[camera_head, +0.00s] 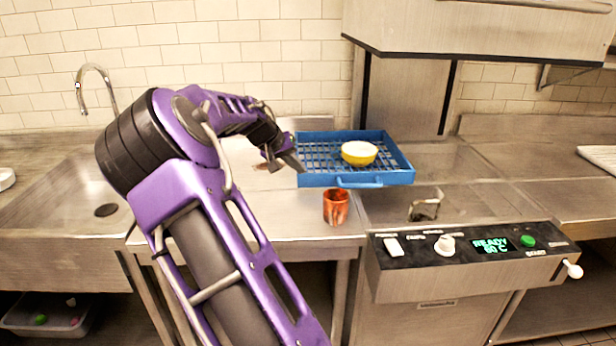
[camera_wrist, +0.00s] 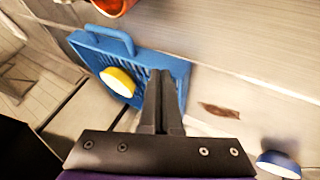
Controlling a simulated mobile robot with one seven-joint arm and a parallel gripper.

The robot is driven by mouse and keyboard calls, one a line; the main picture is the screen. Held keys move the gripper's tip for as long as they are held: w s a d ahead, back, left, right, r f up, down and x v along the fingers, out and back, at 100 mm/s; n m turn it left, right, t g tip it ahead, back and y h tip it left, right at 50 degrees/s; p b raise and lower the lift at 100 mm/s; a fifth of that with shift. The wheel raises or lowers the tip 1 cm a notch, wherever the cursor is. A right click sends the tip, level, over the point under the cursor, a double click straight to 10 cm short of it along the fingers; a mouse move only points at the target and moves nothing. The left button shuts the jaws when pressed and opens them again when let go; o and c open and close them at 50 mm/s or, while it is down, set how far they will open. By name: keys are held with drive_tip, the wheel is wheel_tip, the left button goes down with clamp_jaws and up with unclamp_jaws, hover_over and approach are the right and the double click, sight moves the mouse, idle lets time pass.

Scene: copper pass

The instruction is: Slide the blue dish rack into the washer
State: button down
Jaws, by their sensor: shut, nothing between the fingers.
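The blue dish rack (camera_head: 312,180) lies flat at the left side of the washer (camera_head: 435,292), by the seam with the left counter, with its handle facing the front. A yellow bowl with a pale inside (camera_head: 360,153) sits in it. The washer's hood (camera_head: 470,28) is raised above the bed. My gripper (camera_head: 298,163) is shut and empty at the rack's left side. In the wrist view the closed fingertips (camera_wrist: 160,74) overlap the rack (camera_wrist: 80,42), beside the yellow bowl (camera_wrist: 117,82). I cannot tell if they touch the rack.
An orange-red mug (camera_head: 336,206) stands on the counter just in front of the rack. In the wrist view a blue bowl (camera_wrist: 278,165) and a flat brown scrap (camera_wrist: 220,110) lie beyond the rack. A sink (camera_head: 60,205) is at left. The washer bed right of the rack looks clear.

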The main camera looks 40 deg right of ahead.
sight(324, 180)
drive_tip(key=x, duration=0.8)
drive_tip(key=shift+d+f+b, duration=0.25)
drive_tip(key=shift+b, duration=0.15)
drive_tip(key=d, duration=0.1)
drive_tip(key=s+d, duration=0.1)
drive_tip(key=d, duration=0.1)
drive_tip(key=shift+s, duration=0.2)
drive_tip(key=shift+s+d, duration=0.2)
drive_tip(key=shift+d, duration=0.25)
drive_tip(key=s+d, duration=0.7)
drive_tip(key=d, duration=0.4)
drive_tip(key=s+d, duration=0.7)
drive_tip(key=d, duration=0.4)
drive_tip(key=shift+d, duration=0.35)
